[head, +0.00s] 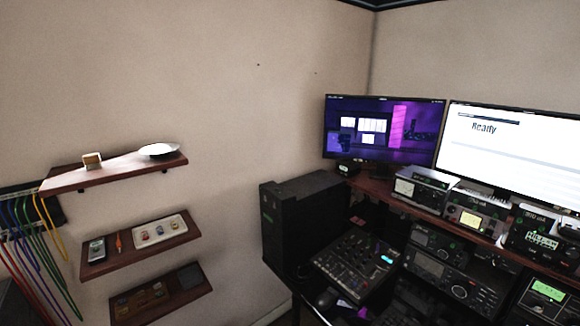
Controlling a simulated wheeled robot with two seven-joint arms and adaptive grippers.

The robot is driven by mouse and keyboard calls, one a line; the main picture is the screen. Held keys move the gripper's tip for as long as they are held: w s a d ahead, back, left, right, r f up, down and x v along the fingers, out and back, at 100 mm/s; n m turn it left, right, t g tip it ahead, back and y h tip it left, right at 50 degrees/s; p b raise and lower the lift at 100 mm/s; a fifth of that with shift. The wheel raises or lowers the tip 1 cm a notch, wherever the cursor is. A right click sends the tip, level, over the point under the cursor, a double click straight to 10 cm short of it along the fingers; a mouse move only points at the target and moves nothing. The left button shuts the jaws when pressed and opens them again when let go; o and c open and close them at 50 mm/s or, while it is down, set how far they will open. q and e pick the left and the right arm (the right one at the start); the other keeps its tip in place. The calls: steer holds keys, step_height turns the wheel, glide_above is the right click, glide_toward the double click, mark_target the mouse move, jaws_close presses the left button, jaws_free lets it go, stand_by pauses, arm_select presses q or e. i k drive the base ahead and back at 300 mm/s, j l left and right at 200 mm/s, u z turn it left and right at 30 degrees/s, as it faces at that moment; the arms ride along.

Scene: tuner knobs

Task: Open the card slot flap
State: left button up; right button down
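I cannot make out a card slot flap in the head view. Several radio units stand at the right, among them a grey-fronted one (419,190), one with a yellow-lit meter (472,215) and one with a green display (546,292); their small details are too fine to tell. A tall black case (303,222) stands in the middle, its front in shadow. Neither of my grippers is in view.
Two monitors, one purple (383,127) and one white (512,150), stand on the desk's upper shelf. A mixer (356,264) lies below. Three wall shelves (115,172) hold small objects at left, beside hanging coloured cables (40,255). The wall between is bare.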

mark_target(269, 237)
steer(key=i+j+z, duration=0.4)
steer(key=j, duration=0.2)
steer(key=i+j+z, duration=0.2)
steer(key=j, duration=0.15)
